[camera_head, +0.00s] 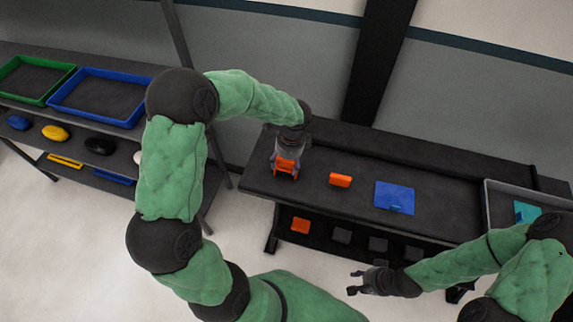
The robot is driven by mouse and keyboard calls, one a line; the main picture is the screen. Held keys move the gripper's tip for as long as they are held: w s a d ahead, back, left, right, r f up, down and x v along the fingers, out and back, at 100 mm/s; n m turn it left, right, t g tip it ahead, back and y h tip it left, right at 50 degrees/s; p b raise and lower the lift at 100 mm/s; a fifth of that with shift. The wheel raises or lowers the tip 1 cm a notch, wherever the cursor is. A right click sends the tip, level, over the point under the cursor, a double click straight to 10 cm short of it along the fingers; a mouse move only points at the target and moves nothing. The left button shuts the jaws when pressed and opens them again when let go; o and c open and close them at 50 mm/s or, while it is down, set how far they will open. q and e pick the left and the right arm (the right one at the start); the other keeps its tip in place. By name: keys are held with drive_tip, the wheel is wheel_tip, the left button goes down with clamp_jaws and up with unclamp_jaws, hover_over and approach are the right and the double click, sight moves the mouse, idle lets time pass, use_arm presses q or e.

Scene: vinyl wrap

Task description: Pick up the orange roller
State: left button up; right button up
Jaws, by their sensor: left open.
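My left gripper (286,174) points down over the left part of the dark table. Its fingers are open, one on each side of an orange object (287,164), which looks like the orange roller. The gripper hides part of this object, and I cannot tell whether the fingers touch it. A second, block-like orange item (340,180) lies on the table just to the right, apart from the gripper. My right gripper (352,283) is open and empty in front of the table, at lower right.
A blue flat piece (394,196) lies on the dark table (446,206). A grey tray (492,208) with a teal item (526,211) stands at right. A lower shelf holds an orange piece (300,226) and dark blocks. A left rack holds green and blue trays (98,115).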

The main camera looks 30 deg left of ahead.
use_arm(q)
drive_tip(key=c, duration=1.3)
drive_tip(key=shift+r, duration=0.15)
drive_tip(key=shift+r+p, duration=0.3)
drive_tip(key=shift+r, duration=0.35)
drive_tip(key=d+r+p, duration=0.1)
drive_tip(key=r, duration=0.1)
drive_tip(key=s+d+r, duration=0.1)
drive_tip(key=r, duration=0.2)
drive_tip(key=s+d+r+p, duration=0.1)
drive_tip(key=d+r, duration=0.1)
drive_tip(key=shift+s+r+p, duration=0.15)
drive_tip(key=shift+r+p, duration=0.05)
drive_tip(key=shift+p, duration=0.1)
drive_tip(key=s+d+r, duration=0.1)
drive_tip(key=d, duration=0.1)
drive_tip(key=s+d+r+p, duration=0.1)
drive_tip(key=s+d, duration=0.1)
drive_tip(key=d, duration=0.1)
drive_tip(key=s+d+r, duration=0.2)
drive_tip(key=d, duration=0.1)
drive_tip(key=shift+p, duration=0.4)
clamp_jaws()
